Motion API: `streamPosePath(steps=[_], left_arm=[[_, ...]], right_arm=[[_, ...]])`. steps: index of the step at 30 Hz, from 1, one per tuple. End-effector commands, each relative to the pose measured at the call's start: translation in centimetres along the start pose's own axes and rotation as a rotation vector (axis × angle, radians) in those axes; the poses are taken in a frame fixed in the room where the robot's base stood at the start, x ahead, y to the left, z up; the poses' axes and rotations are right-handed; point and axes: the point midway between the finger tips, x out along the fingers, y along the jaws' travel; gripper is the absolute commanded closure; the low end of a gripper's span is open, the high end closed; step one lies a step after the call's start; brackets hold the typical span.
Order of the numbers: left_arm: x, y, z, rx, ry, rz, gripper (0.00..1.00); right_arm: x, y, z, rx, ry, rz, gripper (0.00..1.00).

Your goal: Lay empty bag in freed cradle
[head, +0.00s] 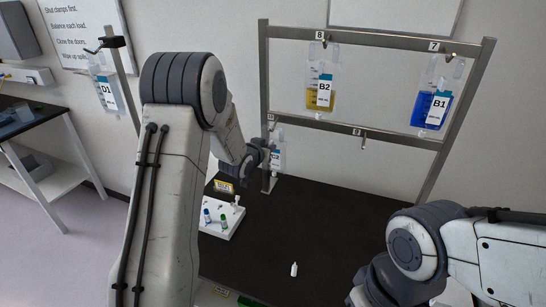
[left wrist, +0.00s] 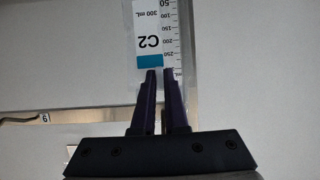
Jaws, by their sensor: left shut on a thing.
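A clear bag labelled C2 (head: 277,158) with a teal band is at the left post of the rack, and no coloured fluid shows in it. It also shows upside down in the left wrist view (left wrist: 150,35). My left gripper (head: 266,149) is shut on its edge, with the fingertips (left wrist: 160,73) close together at the teal band. I cannot tell whether the bag still hangs on a hook. No cradle can be made out clearly. My right arm is at the lower right, but its fingers are out of view.
Bags B2 (head: 321,94), amber, and B1 (head: 431,108), blue, hang on the rack's top rail (head: 375,38). The lower hook (head: 363,143) is empty. A white tray (head: 222,233) holds small vials. A small white bottle (head: 294,269) stands on the dark bench. Bag D1 (head: 107,93) hangs at left.

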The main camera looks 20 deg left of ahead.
Motion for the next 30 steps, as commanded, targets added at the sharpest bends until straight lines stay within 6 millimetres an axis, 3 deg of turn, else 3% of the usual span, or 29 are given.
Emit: streamPosePath(steps=[6,16,30], left_arm=[[-0.8,0.0,-1.0,0.000,0.002,-0.001,1.00],[-1.0,0.0,-1.0,0.000,0.001,0.000,1.00],[-2.8,0.0,-1.6,0.000,0.001,0.000,1.00]], right_arm=[[-0.6,0.0,0.0,0.000,0.000,0.000,0.47],[-0.6,0.0,0.0,0.000,0.000,0.000,0.47],[-1.1,-0.1,-0.1,0.000,0.000,0.000,0.47]])
